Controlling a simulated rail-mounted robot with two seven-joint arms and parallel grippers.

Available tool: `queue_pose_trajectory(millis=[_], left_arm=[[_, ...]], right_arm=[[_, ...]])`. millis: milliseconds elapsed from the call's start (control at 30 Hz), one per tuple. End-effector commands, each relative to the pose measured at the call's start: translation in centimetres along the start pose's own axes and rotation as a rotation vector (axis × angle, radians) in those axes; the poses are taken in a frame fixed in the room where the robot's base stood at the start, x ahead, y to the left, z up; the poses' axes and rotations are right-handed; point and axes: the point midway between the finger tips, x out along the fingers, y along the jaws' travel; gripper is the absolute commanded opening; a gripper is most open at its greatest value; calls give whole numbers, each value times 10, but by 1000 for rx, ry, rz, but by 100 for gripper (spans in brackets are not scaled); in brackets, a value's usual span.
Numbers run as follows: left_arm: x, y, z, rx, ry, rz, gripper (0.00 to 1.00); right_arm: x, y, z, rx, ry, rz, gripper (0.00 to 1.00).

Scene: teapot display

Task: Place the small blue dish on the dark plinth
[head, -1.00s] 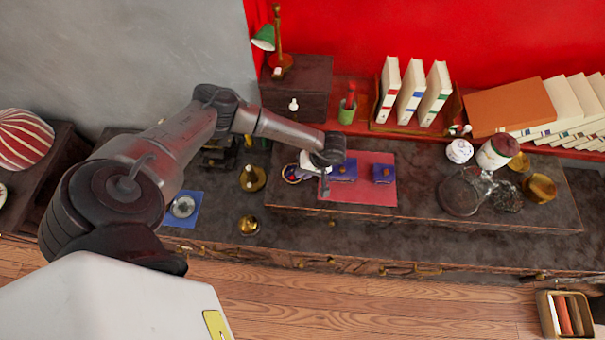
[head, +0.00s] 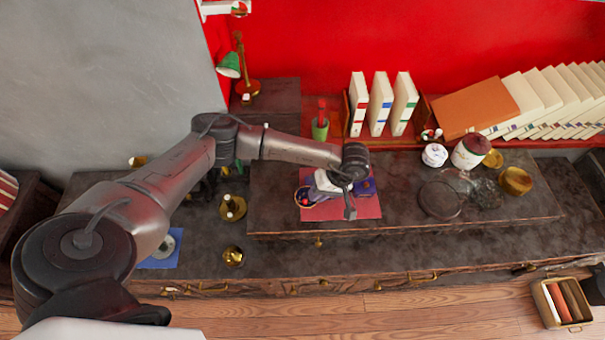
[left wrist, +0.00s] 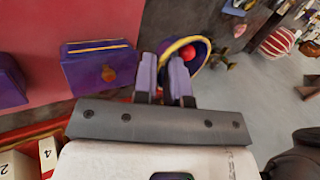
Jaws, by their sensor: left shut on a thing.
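The small blue dish (left wrist: 204,46) has a gold rim and a red ball showing in it. In the left wrist view my left gripper (left wrist: 162,76) is shut on its near rim, with the rim between the fingers. In the head view the dish (head: 302,197) is at the left edge of the pink-red mat, beside my left gripper (head: 314,192). Its height above the mat is hard to tell. A long dark slab (head: 405,220) bears the mat; a dark block (head: 281,98) stands behind it, under a green lamp. I cannot tell which is the plinth. My right gripper is out of view.
A purple box (head: 367,187) is on the mat (head: 350,211); another is mostly hidden by my gripper. Brass pieces (head: 232,207) stand to the left. The slab's front middle is clear.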

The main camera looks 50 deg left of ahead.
Motion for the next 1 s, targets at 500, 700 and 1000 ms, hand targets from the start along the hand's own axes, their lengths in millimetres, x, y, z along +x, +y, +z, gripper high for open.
queue_pose_trajectory(millis=[500, 700, 1000], left_arm=[[-114, -5, -48, -27, -17, 4, 0], [-161, -22, -94, -82, -55, 3, 0], [-199, -50, -167, -125, -85, 1, 0]], right_arm=[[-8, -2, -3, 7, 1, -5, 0], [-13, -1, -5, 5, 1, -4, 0], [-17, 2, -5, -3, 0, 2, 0]])
